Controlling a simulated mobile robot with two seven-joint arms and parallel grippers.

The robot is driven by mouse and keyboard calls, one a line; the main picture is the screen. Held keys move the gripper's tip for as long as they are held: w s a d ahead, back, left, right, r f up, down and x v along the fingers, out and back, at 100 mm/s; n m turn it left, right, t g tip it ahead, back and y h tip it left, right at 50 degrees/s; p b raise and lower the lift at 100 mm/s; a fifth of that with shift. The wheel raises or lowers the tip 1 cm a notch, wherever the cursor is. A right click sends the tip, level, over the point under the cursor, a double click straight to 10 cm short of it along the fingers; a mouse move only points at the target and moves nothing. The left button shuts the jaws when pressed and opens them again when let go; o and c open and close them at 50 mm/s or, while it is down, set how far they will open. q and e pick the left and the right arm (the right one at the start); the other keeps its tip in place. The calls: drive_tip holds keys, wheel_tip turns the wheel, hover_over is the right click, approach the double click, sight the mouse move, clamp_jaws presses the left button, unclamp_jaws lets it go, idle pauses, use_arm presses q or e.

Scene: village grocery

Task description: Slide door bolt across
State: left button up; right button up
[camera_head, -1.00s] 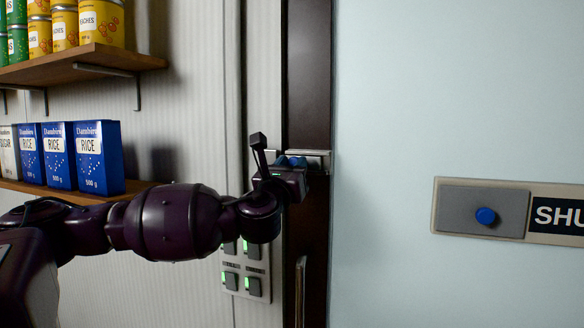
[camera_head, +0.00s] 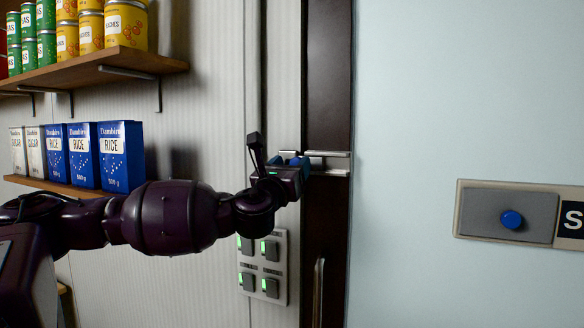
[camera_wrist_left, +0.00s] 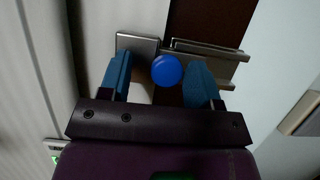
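The door bolt's metal bracket (camera_head: 333,160) is on the dark door frame strip, at the left edge of the pale door. In the left wrist view it shows as two-part metal hardware (camera_wrist_left: 225,62) with a round blue knob (camera_wrist_left: 167,70). My left gripper (camera_head: 298,163) is at the bolt and hides part of it in the head view. In the left wrist view its two blue fingers (camera_wrist_left: 160,83) are apart, one on each side of the knob. The right finger is close to the knob; I cannot tell if it touches. My right gripper is not in view.
Shelves with cans and rice boxes (camera_head: 121,157) are on the left wall. A switch panel (camera_head: 281,268) is below my left gripper. A vertical handle (camera_head: 318,292) is below the bolt. A sign plate with a blue button (camera_head: 512,220) is on the pale door (camera_head: 440,90).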

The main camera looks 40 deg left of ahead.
use_arm(q)
drive_tip(key=shift+d, duration=0.15)
drive_tip(key=b+v, duration=0.2)
drive_tip(key=v, duration=0.8)
drive_tip(key=shift+s, duration=0.4)
drive_tip(key=shift+f, duration=0.15)
